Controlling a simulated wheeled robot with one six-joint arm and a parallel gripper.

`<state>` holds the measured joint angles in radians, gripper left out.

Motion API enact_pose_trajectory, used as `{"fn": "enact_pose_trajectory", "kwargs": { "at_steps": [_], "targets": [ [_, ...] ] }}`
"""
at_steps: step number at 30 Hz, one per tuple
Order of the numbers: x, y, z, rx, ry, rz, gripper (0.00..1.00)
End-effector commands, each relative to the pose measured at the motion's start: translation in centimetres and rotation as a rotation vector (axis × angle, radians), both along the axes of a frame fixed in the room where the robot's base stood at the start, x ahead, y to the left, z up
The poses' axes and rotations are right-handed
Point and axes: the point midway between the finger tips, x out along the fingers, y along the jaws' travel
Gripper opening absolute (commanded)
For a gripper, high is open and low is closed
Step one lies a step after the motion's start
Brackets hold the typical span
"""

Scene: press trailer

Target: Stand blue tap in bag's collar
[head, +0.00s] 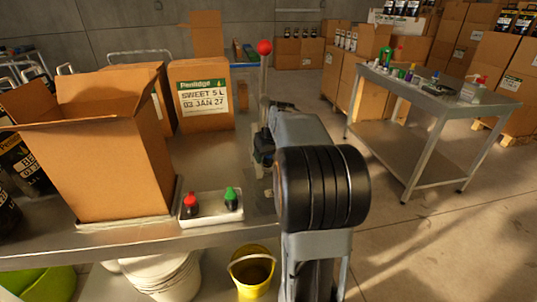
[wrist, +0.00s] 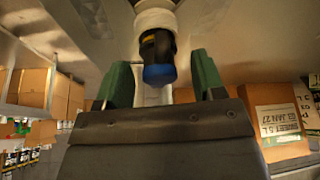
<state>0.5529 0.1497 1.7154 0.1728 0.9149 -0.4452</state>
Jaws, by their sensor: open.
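The blue tap (wrist: 159,74) has a blue cap and a black body, and shows between the fingers in the wrist view. That view is upside down, so the cap points up. The tap's black body meets a pale round collar (wrist: 155,19), apparently the bag's collar, and looks upright in it. How deep it sits cannot be told. My gripper (wrist: 160,60) is open, with one green finger on each side of the tap and gaps between. In the head view my arm hides the gripper, tap and collar.
An open carton (head: 95,165) stands on the metal bench at left. A white tray (head: 207,219) holds a red-capped and a green-capped tap. A labelled carton (head: 203,98) stands behind. A yellow bucket (head: 252,273) is below. Another table (head: 440,97) is at right, with clear floor before it.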

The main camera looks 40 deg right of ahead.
Motion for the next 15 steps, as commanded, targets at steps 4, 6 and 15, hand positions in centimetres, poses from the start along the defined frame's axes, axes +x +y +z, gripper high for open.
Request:
{"fn": "enact_pose_trajectory", "kwargs": {
  "at_steps": [4,6,15],
  "targets": [
    [-0.4,0.0,1.1,-0.003,-0.004,-0.001,0.63],
    [-0.8,0.1,2.1,-0.003,-0.004,-0.001,0.63],
    [-3.1,0.6,7.8,-0.003,-0.004,-0.001,0.63]
  ]
}}
